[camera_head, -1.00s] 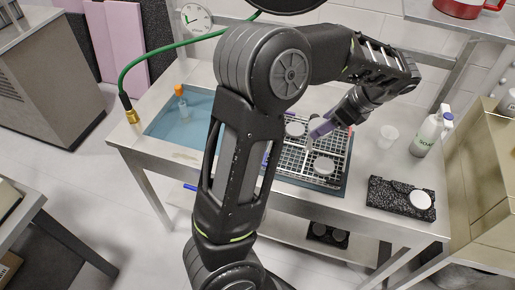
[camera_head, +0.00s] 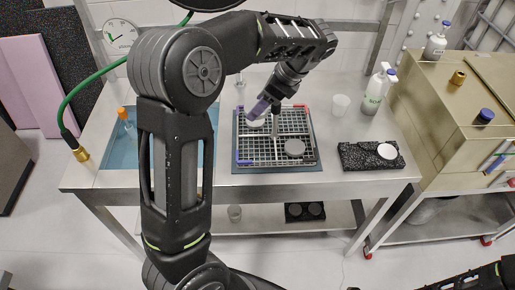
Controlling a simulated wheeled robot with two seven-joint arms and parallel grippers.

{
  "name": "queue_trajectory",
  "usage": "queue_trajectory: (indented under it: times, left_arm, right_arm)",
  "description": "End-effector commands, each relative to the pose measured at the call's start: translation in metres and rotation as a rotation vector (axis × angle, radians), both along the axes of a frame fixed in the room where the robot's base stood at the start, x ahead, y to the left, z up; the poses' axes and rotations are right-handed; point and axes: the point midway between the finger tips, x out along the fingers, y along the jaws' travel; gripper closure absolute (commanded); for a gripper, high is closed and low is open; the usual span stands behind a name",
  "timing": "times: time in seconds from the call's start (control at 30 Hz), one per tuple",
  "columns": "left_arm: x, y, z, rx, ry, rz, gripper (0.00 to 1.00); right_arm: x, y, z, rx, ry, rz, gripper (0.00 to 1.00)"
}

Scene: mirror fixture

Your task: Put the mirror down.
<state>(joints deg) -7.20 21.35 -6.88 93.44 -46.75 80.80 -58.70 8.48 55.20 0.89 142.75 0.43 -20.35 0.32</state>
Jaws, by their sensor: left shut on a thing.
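My left gripper (camera_head: 270,110) hangs over the back left of the grid rack (camera_head: 273,152), on the steel bench. It is shut on a slim purple piece, which I take to be the mirror (camera_head: 260,106), tilted and seen nearly edge-on. Its exact outline is too small to tell. A pale disc (camera_head: 252,123) lies on the rack just below the mirror; I cannot tell whether they touch. A grey disc (camera_head: 294,148) lies on the rack further front and right. Part of my right arm shows at the bottom right, but its gripper is out of frame.
Black foam (camera_head: 358,157) with a white disc (camera_head: 388,151) lies right of the rack. A clear cup (camera_head: 341,104) and a white bottle (camera_head: 374,94) stand behind it. A blue mat with an orange-capped vial (camera_head: 123,114) is at the left. The front bench edge is clear.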

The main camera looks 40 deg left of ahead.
Motion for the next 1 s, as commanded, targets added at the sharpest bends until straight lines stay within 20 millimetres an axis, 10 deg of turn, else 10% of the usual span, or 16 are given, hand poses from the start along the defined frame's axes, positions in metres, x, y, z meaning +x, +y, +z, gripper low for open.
queue_trajectory:
  times: [0.2,0.43,1.0]
  left_arm:
    - [-0.001,0.001,-0.064,-0.002,0.004,0.002,0.87]
    - [-0.001,0.0,-0.107,-0.001,0.005,-0.001,0.87]
    - [0.0,0.0,-0.131,-0.001,0.003,-0.001,0.87]
  right_arm:
    - [0.004,0.002,-0.042,0.009,-0.013,0.003,0.64]
    - [0.005,0.002,-0.037,0.012,-0.016,0.005,0.64]
    - [0.005,0.002,-0.036,0.01,-0.015,0.004,0.64]
